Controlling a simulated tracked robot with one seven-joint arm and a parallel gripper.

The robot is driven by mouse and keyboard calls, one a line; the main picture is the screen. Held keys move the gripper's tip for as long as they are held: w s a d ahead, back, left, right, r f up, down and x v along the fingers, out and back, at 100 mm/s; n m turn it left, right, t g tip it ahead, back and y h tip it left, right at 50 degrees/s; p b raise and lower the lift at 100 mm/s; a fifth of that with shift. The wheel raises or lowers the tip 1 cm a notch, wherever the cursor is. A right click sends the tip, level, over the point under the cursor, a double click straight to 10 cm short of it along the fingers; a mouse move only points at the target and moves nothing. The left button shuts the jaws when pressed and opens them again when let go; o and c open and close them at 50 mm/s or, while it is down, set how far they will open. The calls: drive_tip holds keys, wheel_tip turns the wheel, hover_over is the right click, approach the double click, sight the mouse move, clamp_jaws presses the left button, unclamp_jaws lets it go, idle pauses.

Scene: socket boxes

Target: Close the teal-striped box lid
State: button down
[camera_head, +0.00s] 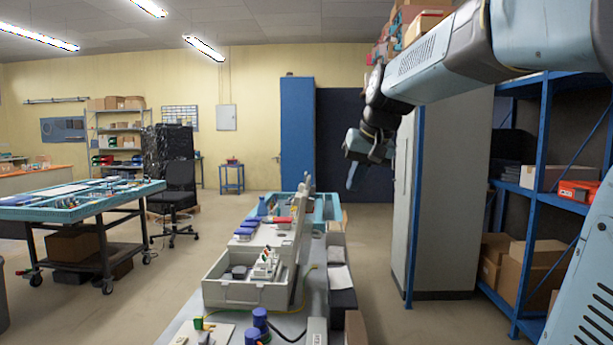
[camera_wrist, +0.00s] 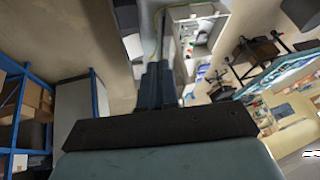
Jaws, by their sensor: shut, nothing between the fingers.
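A light grey box (camera_head: 235,292) stands open on the workbench in the head view, with sockets and switches inside. Its lid (camera_head: 303,232) stands upright along the right side, seen nearly edge-on. A teal stripe on this box cannot be made out. Teal parts (camera_head: 322,210) show farther back on the bench. My gripper (camera_head: 354,184) hangs in the air beyond and to the right of the lid, apart from it, pointing down. In the wrist view my gripper (camera_wrist: 157,68) has its fingers together and empty. An open box (camera_wrist: 207,28) shows beyond the fingertips, to their right.
Blue plugs (camera_head: 256,325) stand at the near end of the bench (camera_head: 288,322). A grey cabinet (camera_head: 455,200) and blue shelving (camera_head: 540,230) stand at the right. A teal-topped cart (camera_head: 80,200) is at the left. Floor between cart and bench is clear.

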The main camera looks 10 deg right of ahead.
drive_tip(key=w+d+r+y, duration=0.15)
drive_tip(key=w+d, duration=0.25)
drive_tip(key=w, duration=1)
drive_tip(key=w+d+r+y, duration=0.1)
drive_tip(key=w+d+r, duration=0.15)
drive_tip(key=w, duration=1.25)
drive_tip(key=w+a+f, duration=0.5)
drive_tip(key=a+f, duration=0.1)
drive_tip(key=f, duration=0.2)
drive_tip(key=shift+w+a+m+t, duration=0.25)
drive_tip(key=shift+a+m+t, duration=0.05)
drive_tip(key=shift+w, duration=0.1)
